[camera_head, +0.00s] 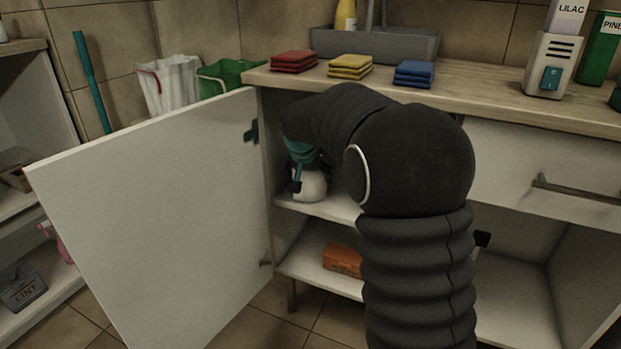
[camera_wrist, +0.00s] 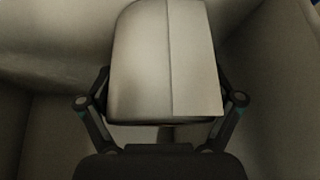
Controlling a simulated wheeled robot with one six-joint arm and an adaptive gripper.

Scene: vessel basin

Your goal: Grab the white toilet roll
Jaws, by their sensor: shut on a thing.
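The white toilet roll (camera_head: 309,187) is on the upper shelf inside the open cabinet in the head view. In the wrist view the roll (camera_wrist: 165,60) fills the upper middle, with a straight seam down its side. My gripper (camera_wrist: 163,105) is shut on it, one finger at each side. In the head view my gripper (camera_head: 300,172) reaches into the cabinet from above the roll, and my dark arm hides part of the shelf. I cannot tell whether the roll still touches the shelf.
The white cabinet door (camera_head: 160,215) stands open at left. An orange-brown block (camera_head: 342,260) lies on the lower shelf. The wooden countertop (camera_head: 480,108) above holds red (camera_head: 294,61), yellow (camera_head: 350,67) and blue (camera_head: 414,74) cloths. The cabinet walls are close around my gripper.

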